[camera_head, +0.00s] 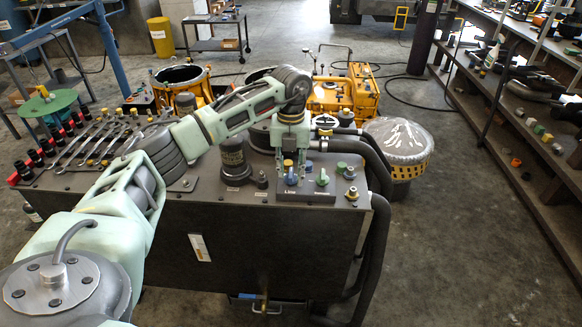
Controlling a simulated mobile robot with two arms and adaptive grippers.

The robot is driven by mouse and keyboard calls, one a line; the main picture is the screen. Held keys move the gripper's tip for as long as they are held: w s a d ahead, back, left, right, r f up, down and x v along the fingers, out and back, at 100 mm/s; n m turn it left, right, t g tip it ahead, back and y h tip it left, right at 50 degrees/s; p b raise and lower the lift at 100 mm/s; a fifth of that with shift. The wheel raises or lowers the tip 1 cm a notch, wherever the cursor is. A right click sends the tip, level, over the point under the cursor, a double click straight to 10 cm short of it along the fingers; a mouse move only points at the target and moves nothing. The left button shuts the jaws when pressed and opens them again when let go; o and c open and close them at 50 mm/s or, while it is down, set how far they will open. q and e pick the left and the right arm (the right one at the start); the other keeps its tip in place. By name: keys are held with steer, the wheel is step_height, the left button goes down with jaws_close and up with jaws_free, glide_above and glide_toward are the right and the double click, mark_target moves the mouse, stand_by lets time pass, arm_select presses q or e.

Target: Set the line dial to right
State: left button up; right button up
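The dial panel (310,195) is on the right end of the dark bench top. Another green knob (341,168) is further back. The labels are too small to read, so I cannot tell which is the line dial. My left gripper (291,178) points down over the panel's left part, just behind the blue knob. Its fingers look apart; whether they touch a knob is unclear. My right gripper is out of view.
A dark cylindrical part (234,163) stands left of the gripper. Wrenches (90,142) and red-handled tools lie on the bench's left. Thick black hoses run down its right end. A yellow-rimmed drum (399,146) stands behind right. The floor at right is clear up to the shelves (500,120).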

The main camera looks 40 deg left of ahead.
arm_select(q)
steer(key=shift+c, duration=0.5)
jaws_close()
steer(key=shift+m, duration=0.4)
steer(key=m, duration=0.3)
steer(key=shift+m, duration=0.3)
steer(key=shift+w+m, duration=0.1)
steer(key=shift+m, duration=2.2)
steer(key=shift+r, duration=0.1)
steer(key=shift+o, duration=0.5)
jaws_free()
